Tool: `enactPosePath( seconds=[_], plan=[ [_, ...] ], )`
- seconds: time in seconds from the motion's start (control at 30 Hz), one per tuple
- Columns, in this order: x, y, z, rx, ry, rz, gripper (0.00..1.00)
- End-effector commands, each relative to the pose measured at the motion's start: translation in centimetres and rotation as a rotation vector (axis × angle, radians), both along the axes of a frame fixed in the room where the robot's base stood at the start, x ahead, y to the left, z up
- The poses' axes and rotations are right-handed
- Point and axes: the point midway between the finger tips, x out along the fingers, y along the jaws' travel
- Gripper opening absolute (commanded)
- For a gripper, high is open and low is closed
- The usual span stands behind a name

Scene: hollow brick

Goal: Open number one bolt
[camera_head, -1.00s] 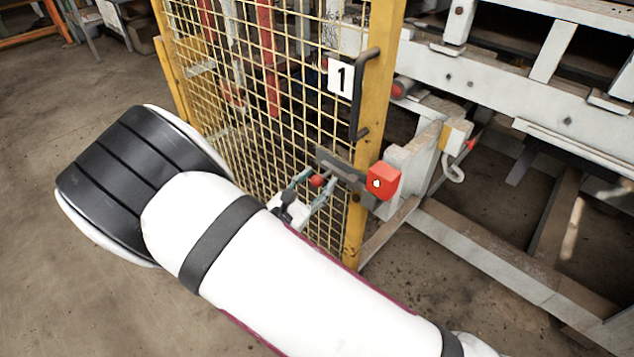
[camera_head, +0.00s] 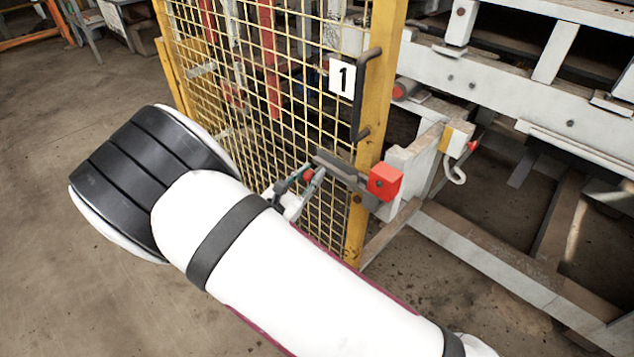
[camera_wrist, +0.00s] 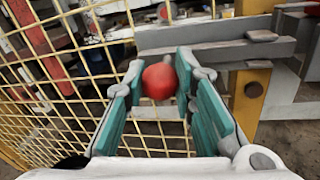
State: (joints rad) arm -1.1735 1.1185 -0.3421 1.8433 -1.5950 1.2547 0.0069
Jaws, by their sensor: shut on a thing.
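The number one bolt (camera_head: 338,166) is a grey metal slide on the yellow mesh gate, below the white "1" plate (camera_head: 342,76). Its red ball knob (camera_head: 308,175) sits between the fingers of my gripper (camera_head: 303,181). In the wrist view, the red knob (camera_wrist: 158,82) lies between the teal finger pads of my gripper (camera_wrist: 160,78), which is shut on it. The grey bolt bar (camera_wrist: 215,51) runs to the right behind the knob. A red block (camera_head: 385,182) is at the bolt's right end, beside the yellow post. The bolt's inner end is partly hidden.
The yellow gate post (camera_head: 373,120) carries a dark pull handle (camera_head: 360,98). Yellow mesh (camera_head: 240,90) fills the gate to the left. A white frame with a hook (camera_head: 455,168) stands to the right.

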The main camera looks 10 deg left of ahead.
Motion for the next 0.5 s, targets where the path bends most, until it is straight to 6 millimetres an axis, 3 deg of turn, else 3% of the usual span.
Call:
enactPosePath(
  seconds=[0.37, 0.4, 0.47, 0.5],
  plan=[
    [0.57, 0.78, -0.06, 0.0, 0.002, 0.0, 0.0],
    [0.57, 0.78, -0.06, 0.0, 0.002, 0.0, 0.31],
    [0.57, 0.78, -0.06, 0.0, 0.002, 0.0, 0.45],
    [0.57, 0.78, -0.05, 0.0, 0.002, 0.0, 0.46]
  ],
)
